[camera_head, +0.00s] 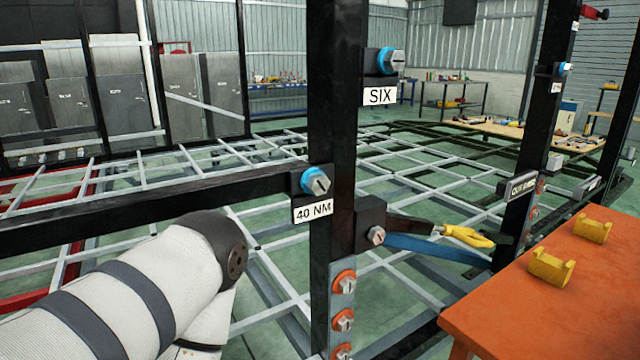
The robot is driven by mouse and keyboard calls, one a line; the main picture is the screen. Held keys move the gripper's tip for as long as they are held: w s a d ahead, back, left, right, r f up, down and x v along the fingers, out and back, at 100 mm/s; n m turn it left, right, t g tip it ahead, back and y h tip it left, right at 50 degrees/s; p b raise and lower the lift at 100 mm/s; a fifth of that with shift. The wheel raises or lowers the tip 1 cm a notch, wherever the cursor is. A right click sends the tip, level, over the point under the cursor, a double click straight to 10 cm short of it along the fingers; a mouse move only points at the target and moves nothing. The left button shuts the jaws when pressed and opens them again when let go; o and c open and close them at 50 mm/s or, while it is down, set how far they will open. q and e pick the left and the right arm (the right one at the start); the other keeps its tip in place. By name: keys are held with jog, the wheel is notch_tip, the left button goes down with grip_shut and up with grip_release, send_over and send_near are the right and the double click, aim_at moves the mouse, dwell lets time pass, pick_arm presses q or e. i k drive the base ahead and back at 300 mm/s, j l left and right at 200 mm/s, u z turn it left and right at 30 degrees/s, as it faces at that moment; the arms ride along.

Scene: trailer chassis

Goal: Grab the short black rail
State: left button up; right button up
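A short dark bar (410,224), which may be the short black rail, sticks out to the right from behind the central black post (345,120). Its right end meets a yellow piece (468,236); I cannot tell if they are joined. A longer black beam (150,200) runs from the left edge to the central post. My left arm comes in from the lower left, white with dark bands, and bends downward in front of this beam. Its gripper is out of view. My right arm and gripper are not in view.
An orange table (560,300) at the lower right carries two yellow brackets (550,267) (593,230). A blue bar (435,248) runs below the dark bar. Blue-ringed bolts (315,181) and labels sit on the posts. A grey lattice frame (260,150) spreads behind.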

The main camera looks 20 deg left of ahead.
aim_at(25, 234)
jog(key=k+j+u, duration=0.15)
jog(key=u, duration=1)
jog(key=j+u, duration=0.1)
jog(key=k+j, duration=0.3)
jog(key=i+l+z, duration=0.1)
jog(key=i, duration=0.1)
